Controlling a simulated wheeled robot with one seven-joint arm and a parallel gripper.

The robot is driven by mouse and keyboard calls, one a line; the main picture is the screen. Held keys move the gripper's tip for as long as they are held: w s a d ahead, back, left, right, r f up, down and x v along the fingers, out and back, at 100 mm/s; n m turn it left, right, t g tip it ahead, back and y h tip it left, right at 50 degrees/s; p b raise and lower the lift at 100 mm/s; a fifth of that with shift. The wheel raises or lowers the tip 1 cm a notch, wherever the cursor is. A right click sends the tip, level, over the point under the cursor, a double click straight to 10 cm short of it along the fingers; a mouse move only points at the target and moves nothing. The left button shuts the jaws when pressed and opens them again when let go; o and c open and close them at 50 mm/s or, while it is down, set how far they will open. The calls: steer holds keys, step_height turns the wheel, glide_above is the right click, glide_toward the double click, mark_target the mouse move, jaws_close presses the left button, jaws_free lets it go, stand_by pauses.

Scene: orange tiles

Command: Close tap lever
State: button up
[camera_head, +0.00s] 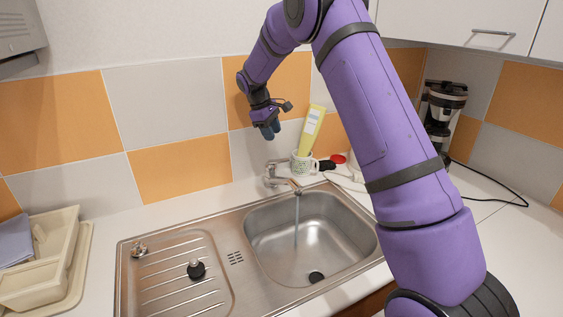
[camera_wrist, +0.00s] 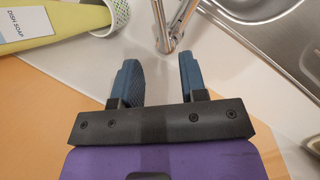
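The metal tap (camera_head: 281,181) stands at the back edge of the sink (camera_head: 190,240), and a stream of water runs from its spout into the basin. My gripper (camera_head: 268,128) is above and behind the tap, close to the tiled wall, and points down. In the wrist view my gripper (camera_wrist: 160,80) is open, with its two blue fingers apart and nothing between them. The tap (camera_wrist: 167,38) shows there just beyond the fingertips, roughly between them. The lever cannot be clearly told from the rest of the tap.
A yellow dish soap bottle (camera_head: 313,125) stands in a patterned cup (camera_head: 303,163) right of the tap. A red-topped object (camera_head: 338,158) is beside it. A coffee maker (camera_head: 440,112) stands at right. A cream dish rack (camera_head: 45,262) is at left. A black plug (camera_head: 196,269) lies on the drainboard.

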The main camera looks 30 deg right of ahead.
mark_target(282, 160)
steer(key=c, duration=0.5)
steer(key=shift+r+m, duration=0.15)
steer(key=shift+m, duration=0.45)
jaws_close()
step_height(282, 160, up, 4)
steer(key=w+a+m+g, duration=0.1)
steer(key=a+m, duration=0.1)
steer(key=m, duration=1.5)
steer(key=d+x, duration=0.1)
steer(key=x, duration=1.3)
steer(key=shift+r+h, duration=0.25)
steer(key=shift+h, duration=0.15)
